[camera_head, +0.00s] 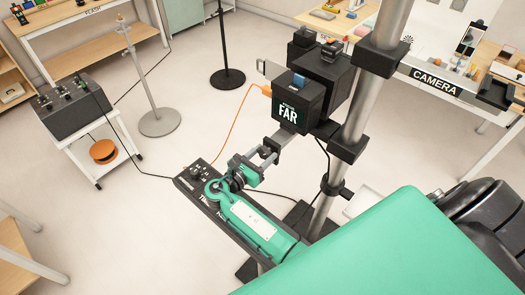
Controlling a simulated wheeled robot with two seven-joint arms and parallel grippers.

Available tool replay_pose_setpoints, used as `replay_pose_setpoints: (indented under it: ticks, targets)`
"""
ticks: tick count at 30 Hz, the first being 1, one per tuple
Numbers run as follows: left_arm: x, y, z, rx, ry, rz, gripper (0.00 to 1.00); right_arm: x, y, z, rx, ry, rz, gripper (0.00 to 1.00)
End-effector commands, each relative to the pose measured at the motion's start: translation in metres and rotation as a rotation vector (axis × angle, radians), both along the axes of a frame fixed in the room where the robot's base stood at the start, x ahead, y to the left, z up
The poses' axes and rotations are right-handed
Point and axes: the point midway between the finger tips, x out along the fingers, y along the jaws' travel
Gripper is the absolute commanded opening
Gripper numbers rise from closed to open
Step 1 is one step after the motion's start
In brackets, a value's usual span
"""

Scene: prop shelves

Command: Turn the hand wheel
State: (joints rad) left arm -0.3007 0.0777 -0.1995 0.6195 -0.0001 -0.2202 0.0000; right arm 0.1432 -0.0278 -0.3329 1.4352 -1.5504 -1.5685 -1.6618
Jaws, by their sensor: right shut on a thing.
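My right gripper (267,151) reaches up and right from my green forearm to the lower front of a black box marked FAR (297,109). Its fingers are shut on a small dark part between them, just below the box. This part seems to be the hand wheel (266,153); the fingers hide most of it, so its shape and turn angle cannot be told. The box is clamped to a thick grey pole (361,118). My left gripper is out of view.
A long black panel with knobs (196,173) lies below my right arm. An orange cable (230,122) runs from the box. A stand with a round base (160,122), a cart with a black console (71,105) and a CAMERA table (437,84) stand around. Open floor lies at left.

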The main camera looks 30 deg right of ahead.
Motion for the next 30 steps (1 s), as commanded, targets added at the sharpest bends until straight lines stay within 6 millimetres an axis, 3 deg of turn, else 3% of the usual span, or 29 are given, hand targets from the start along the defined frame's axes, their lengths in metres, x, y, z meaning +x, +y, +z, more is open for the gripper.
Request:
replay_pose_setpoints:
  ticks: [1,3,9,30]
  targets:
    - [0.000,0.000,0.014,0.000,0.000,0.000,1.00,0.000,0.000,0.006,-0.012,0.037,0.000,0.23]
    - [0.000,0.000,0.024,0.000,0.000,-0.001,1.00,0.000,-0.001,0.007,-0.030,0.090,0.000,0.23]
    - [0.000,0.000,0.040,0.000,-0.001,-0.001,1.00,-0.001,-0.001,0.004,-0.091,0.264,-0.001,0.23]
    - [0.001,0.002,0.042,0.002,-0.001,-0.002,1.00,-0.001,-0.001,0.001,-0.273,0.783,-0.002,0.23]
